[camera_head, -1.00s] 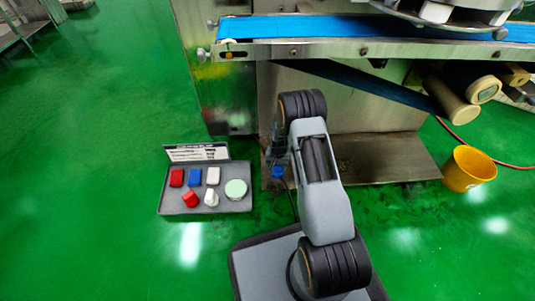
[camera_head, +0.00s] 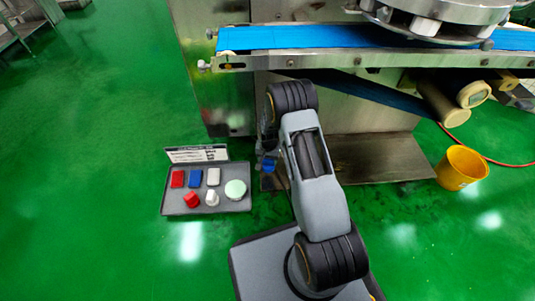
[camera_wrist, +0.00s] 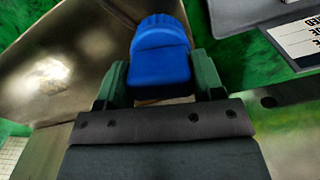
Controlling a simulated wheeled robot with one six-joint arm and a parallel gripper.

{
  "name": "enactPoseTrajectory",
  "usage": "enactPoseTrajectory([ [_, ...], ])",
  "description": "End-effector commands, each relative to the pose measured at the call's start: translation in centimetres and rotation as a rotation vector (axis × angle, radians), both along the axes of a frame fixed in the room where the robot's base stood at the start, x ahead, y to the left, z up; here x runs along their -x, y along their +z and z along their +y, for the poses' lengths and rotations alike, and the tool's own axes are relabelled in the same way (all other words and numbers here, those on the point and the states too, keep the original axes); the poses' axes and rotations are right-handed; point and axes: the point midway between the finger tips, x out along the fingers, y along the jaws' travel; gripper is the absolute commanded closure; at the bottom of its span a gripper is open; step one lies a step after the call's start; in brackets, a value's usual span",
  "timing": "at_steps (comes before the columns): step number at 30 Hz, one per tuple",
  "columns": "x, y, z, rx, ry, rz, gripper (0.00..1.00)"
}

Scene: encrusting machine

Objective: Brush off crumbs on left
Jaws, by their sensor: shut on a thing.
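My gripper (camera_wrist: 160,82) has green fingers on both sides of a blue, ridged-edged thing (camera_wrist: 160,50), likely a brush head, and is shut on it. In the head view the blue thing (camera_head: 268,165) hangs low in front of the machine's steel base, just right of the grey tray. My arm covers most of the gripper there. The blue conveyor belt (camera_head: 285,37) runs along the top of the machine, above and apart from the gripper. I cannot make out any crumbs on its left end.
A grey tray (camera_head: 215,207) with several red, blue and white pieces and a pale round one lies on the left, with a label behind it. A yellow bucket (camera_head: 462,167) stands at right by a red hose. The machine's steel base (camera_head: 385,158) is close. Green floor (camera_head: 85,150) at left is clear.

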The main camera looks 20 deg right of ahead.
Motion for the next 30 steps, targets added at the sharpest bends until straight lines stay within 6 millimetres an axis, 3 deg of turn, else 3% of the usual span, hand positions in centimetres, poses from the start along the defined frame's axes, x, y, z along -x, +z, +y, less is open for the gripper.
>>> enactPoseTrajectory([
  [5, 0.0, 1.8, 0.1, 0.0, 0.001, 0.0, 0.61],
  [16, 0.0, 1.9, 0.1, 0.0, 0.002, 0.0, 0.61],
  [19, -0.1, 2.7, 0.2, 0.0, 0.018, -0.004, 0.61],
  [23, 0.4, 6.3, 0.8, 0.001, 0.101, -0.008, 0.61],
  [30, 3.1, 14.3, 2.1, 0.002, 0.324, -0.008, 0.61],
])
